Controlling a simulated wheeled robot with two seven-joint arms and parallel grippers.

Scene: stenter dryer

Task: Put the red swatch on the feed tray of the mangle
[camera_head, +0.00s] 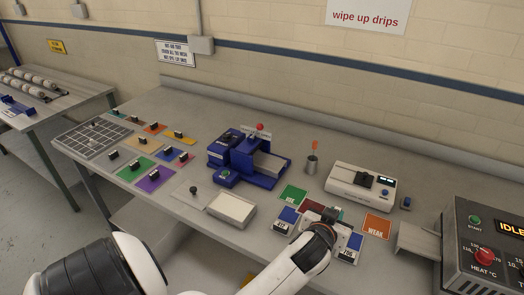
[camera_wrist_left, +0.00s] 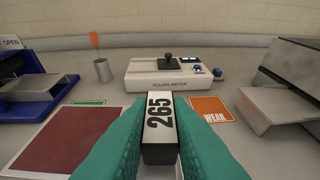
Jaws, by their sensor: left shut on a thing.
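My left gripper (camera_head: 325,214) is low over the front right of the bench. In the left wrist view its teal fingers (camera_wrist_left: 160,145) are shut on a dark block with a white top labelled 265 (camera_wrist_left: 160,117). A dark red flat square (camera_wrist_left: 65,140) lies at the left of the fingers, partly hidden by one; it also shows in the head view (camera_head: 311,205). I cannot tell whether the block is joined to it. The blue machine with a red knob, apparently the mangle (camera_head: 243,158), stands left of my gripper, with a pale metal tray (camera_head: 268,166). My right gripper is not in view.
A white meter (camera_head: 358,187) stands beyond my gripper. An orange WEAK card (camera_head: 377,226) and a green card (camera_head: 293,193) lie nearby. A cup (camera_head: 312,165) stands behind. Coloured swatches with dark blocks (camera_head: 155,178) lie left. A heater box (camera_head: 485,240) stands right.

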